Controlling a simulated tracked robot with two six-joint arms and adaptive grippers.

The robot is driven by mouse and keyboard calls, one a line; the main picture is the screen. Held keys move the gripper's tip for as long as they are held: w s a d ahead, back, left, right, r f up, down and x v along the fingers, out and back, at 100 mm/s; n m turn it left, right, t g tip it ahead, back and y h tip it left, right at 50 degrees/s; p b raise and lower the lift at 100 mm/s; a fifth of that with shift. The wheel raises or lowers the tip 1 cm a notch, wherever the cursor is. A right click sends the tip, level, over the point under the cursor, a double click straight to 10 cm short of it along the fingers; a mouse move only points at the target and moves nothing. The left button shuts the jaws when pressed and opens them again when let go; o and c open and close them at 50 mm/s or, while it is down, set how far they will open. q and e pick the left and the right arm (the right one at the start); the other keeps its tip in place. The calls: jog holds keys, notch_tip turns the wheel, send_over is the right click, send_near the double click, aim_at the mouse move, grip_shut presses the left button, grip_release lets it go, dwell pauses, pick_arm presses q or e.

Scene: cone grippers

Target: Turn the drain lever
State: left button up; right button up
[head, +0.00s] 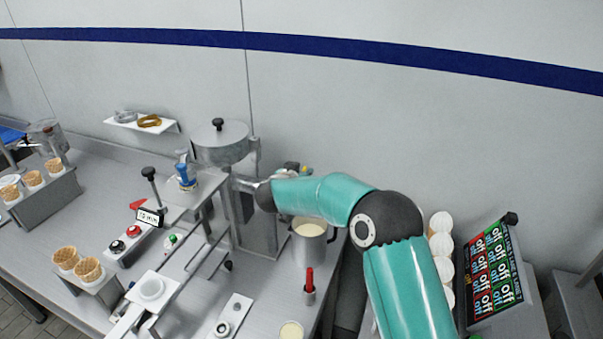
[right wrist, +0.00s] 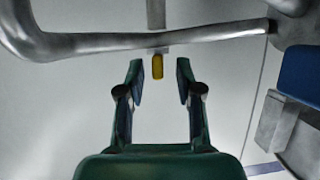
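A small lever with a yellow tip (right wrist: 157,66) hangs below a grey metal bar in the right wrist view. I take it to be the drain lever. My right gripper (right wrist: 159,76) is open, with one dark green finger on each side of the yellow tip and a visible gap to both. I cannot tell how deep the tip sits between the fingers. In the head view my teal right arm reaches to the machine with the round lidded hopper (head: 222,150), and its gripper is mostly hidden behind the arm. My left gripper is not in view.
A metal jug (head: 309,250) with pale liquid stands below my right arm. A red-handled item (head: 309,281) stands in front of it. Waffle cones (head: 88,268) sit in holders at the left.

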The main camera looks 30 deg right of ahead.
jog(key=v, duration=1.1)
jog(key=shift+f, duration=0.1)
